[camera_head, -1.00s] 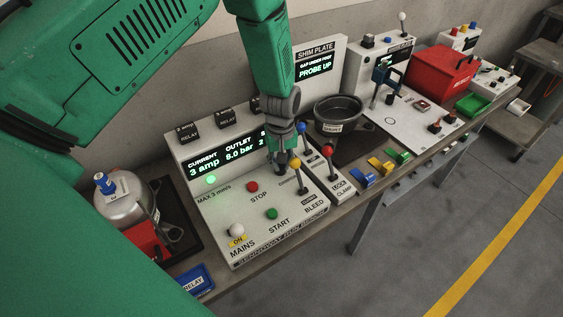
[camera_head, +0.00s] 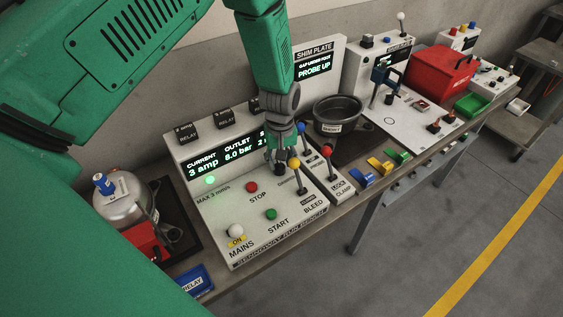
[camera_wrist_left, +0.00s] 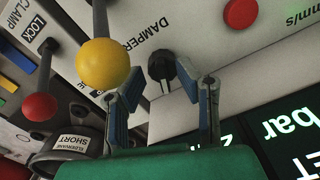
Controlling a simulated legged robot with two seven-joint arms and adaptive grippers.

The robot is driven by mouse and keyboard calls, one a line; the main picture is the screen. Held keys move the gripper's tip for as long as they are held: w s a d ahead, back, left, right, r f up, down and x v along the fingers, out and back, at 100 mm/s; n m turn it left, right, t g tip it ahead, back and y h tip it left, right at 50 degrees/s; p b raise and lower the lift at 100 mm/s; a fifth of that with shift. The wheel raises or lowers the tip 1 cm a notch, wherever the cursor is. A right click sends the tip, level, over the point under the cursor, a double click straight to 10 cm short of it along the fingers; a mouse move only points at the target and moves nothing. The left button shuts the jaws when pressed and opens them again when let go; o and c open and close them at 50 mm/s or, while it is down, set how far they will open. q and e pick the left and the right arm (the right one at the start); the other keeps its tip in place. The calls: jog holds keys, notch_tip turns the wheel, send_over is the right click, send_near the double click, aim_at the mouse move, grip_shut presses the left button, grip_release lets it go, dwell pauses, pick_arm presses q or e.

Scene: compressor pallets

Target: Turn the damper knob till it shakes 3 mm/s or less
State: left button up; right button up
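The black damper knob (camera_wrist_left: 161,66) sits beside the DAMPER label in the left wrist view. My left gripper (camera_wrist_left: 160,84) is open, with its two blue-padded fingers apart on either side of the knob in the picture; I see no contact. In the head view the left gripper (camera_head: 281,161) hangs above the run bench panel (camera_head: 232,215) and mostly hides the knob. The display (camera_head: 227,153) reads 3 amp and an outlet pressure in bar; its third reading, starting with 2, is mostly hidden by the gripper. A MAX 3 mm/s label is below it. My right gripper is out of view.
The yellow-topped bleed lever (camera_wrist_left: 103,63) stands close to the left gripper's finger. Blue-topped (camera_head: 301,128) and red-topped (camera_head: 327,151) levers stand just right. The red stop button (camera_head: 252,187) and green start button (camera_head: 271,214) are on the panel. A black bowl (camera_head: 338,112) is behind right.

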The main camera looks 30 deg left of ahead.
aim_at(281, 164)
pick_arm(q)
notch_tip(281, 164, up, 11)
dwell(0.3)
dwell(0.5)
